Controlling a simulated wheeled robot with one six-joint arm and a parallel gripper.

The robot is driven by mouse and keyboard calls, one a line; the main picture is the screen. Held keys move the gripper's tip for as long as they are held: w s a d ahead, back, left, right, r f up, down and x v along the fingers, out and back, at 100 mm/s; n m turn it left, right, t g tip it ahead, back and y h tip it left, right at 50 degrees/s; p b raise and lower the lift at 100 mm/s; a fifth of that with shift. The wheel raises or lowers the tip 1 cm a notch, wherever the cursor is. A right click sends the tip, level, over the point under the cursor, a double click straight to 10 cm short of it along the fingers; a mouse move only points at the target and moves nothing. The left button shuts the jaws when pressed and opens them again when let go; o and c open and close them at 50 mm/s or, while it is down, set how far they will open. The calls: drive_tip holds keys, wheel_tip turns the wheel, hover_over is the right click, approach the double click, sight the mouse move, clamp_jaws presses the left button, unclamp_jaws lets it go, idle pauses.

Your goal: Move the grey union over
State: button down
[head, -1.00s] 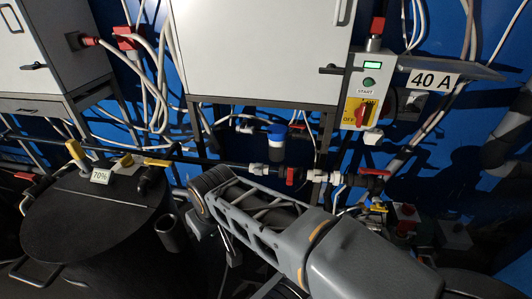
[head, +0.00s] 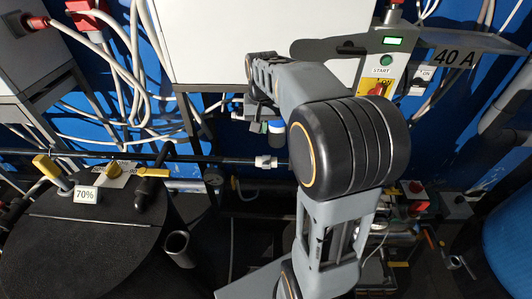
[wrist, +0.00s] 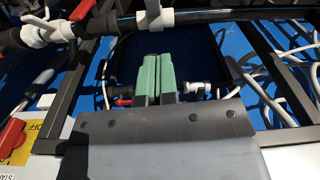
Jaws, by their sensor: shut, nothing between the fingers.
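A pale grey-white union (head: 265,161) sits on the dark horizontal pipe in the head view, just left of my arm's large joint. What looks like the same union (wrist: 157,15) is at the top middle of the wrist view, on the pipe. My gripper (wrist: 157,59) shows in the wrist view as two green fingers pressed together and empty. The fingers are apart from the union in that picture, below it. In the head view my arm hides the pipe to the right of the union, and the fingers cannot be made out.
A red valve handle (wrist: 80,10) and another white fitting (wrist: 42,29) are on the same pipe. A black tank lid (head: 80,245) with a 70% tag (head: 85,195) is at lower left. A white cabinet (head: 225,45) and loose cables are above the pipe. A START panel (head: 382,75) is at right.

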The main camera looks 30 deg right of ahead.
drive_tip(key=w+d+m, duration=0.1)
drive_tip(key=w+d, duration=0.1)
hover_over(266, 163)
drive_tip(key=w+d, duration=0.1)
drive_tip(key=w, duration=0.1)
drive_tip(key=shift+g, duration=0.4)
wheel_tip(266, 163, down, 11)
drive_tip(key=shift+r, duration=0.1)
drive_tip(key=shift+s+a+f+p, duration=0.35)
drive_tip(key=shift+s+f, duration=0.35)
drive_tip(key=shift+s+a+f, duration=0.25)
drive_tip(key=shift+s+f, duration=0.2)
drive_tip(key=shift+f, duration=0.2)
drive_tip(key=shift+f, duration=0.1)
